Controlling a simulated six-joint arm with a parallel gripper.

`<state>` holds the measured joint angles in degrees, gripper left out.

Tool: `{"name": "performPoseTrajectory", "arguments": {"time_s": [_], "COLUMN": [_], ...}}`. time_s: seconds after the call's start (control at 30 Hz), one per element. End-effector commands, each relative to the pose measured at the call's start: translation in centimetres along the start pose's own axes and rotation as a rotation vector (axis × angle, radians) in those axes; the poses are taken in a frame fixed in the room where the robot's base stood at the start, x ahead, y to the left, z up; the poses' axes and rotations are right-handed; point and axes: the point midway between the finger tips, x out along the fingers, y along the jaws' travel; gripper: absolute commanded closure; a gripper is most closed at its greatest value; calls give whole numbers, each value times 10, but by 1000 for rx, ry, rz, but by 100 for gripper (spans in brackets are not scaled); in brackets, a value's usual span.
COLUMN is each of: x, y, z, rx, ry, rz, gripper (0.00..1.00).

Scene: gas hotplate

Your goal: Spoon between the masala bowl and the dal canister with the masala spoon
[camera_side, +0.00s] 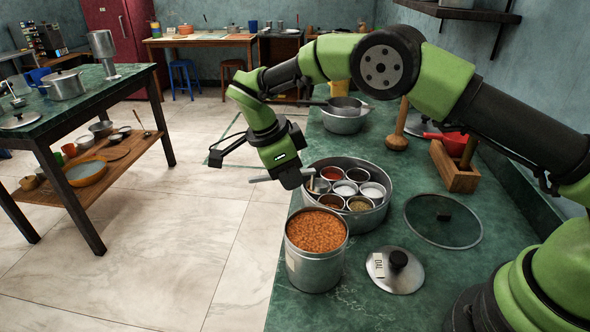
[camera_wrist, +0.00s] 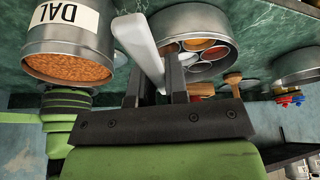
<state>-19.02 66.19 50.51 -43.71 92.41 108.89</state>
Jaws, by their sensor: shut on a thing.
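The masala bowl (camera_side: 376,218) is a wide steel tin holding several small cups of coloured spices; it also shows in the wrist view (camera_wrist: 215,66). The dal canister (camera_side: 316,268) is an open steel tin full of orange lentils, in front of the bowl; its DAL label shows in the wrist view (camera_wrist: 75,42). My gripper (camera_wrist: 153,68) is shut on the pale handle of the masala spoon (camera_wrist: 137,38). In the side view my gripper (camera_side: 298,182) is at the bowl's left rim, with the handle (camera_side: 261,179) sticking out left. The spoon's scooping end is not clear.
The canister's lid (camera_side: 382,270) and a round glass lid (camera_side: 430,232) lie on the green counter (camera_side: 355,307) to the right. A pot (camera_side: 343,124), a wooden masher (camera_side: 397,140) and a wooden box (camera_side: 452,176) stand behind. Open floor lies left of the counter.

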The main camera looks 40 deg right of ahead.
Motion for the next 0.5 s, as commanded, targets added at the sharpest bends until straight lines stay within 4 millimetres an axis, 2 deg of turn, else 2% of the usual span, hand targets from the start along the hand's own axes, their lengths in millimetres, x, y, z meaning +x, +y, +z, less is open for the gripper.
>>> {"name": "performPoseTrajectory", "arguments": {"time_s": [0.5], "x": [-1], "y": [0], "z": [1], "rx": [3], "ry": [35], "rz": [0], "gripper": [100]}}
